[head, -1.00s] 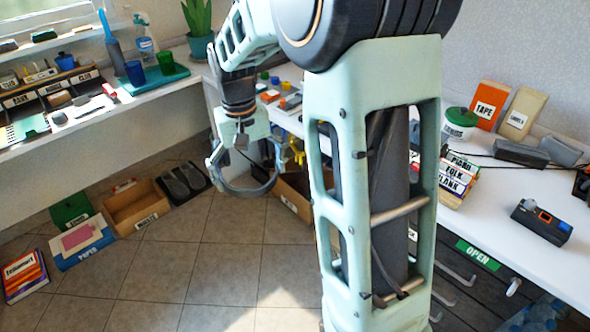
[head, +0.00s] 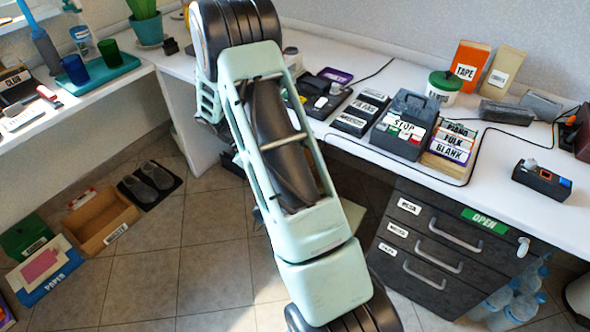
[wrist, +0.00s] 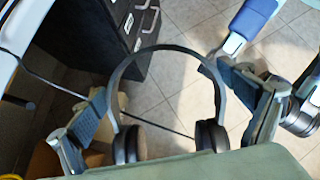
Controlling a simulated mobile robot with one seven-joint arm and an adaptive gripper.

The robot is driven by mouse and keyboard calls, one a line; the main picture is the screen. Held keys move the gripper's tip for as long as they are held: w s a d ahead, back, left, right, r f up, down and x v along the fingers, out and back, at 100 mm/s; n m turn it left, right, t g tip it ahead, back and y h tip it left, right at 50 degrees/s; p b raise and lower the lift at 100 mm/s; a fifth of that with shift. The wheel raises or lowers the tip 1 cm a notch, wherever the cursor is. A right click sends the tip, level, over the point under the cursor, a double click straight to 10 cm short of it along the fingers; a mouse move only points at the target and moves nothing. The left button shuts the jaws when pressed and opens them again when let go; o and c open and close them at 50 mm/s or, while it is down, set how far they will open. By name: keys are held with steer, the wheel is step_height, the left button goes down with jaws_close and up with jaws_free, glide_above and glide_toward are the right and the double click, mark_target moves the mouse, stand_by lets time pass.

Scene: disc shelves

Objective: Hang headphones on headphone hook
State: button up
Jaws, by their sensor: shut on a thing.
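The dark headphones (wrist: 166,49) are in the wrist view, with the band arched upward and two black ear cups (wrist: 127,143) near the lower edge. My gripper (wrist: 161,85) is shut on the headphones, its blue-padded fingers against the two sides of the band. The headphones are off the floor, with floor tiles behind them. In the head view my arm hides the gripper and headphones.
A thin cable (wrist: 100,98) crosses the wrist view. A cardboard box (head: 103,228) stands on the floor.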

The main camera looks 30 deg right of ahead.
steer(key=d+n+t+h, duration=0.1)
steer(key=d+n+h, duration=0.1)
steer(key=h, duration=0.1)
steer(key=w+d+f+n+t+h+b, duration=0.1)
steer(key=n+h, duration=0.2)
steer(key=w+d+f+n+t+h, duration=0.1)
steer(key=d+n+t+h, duration=0.1)
steer(key=n+h, duration=0.1)
steer(key=shift+d+f, duration=0.15)
steer(key=shift+d, duration=0.2)
steer(key=w+f+n+t+h+b, duration=0.25)
steer(key=w+n+t, duration=0.4)
steer(key=t, duration=0.35)
steer(key=w+d+t+b, duration=0.1)
steer(key=w+d+b, duration=0.2)
steer(key=d, duration=0.7)
steer(key=shift+w+d+f, duration=0.35)
steer(key=shift+w+f, duration=0.1)
steer(key=shift+w, duration=0.7)
steer(key=shift+h, duration=0.25)
steer(key=o, duration=1)
steer(key=shift+o, duration=0.4)
steer(key=shift+f, duration=0.1)
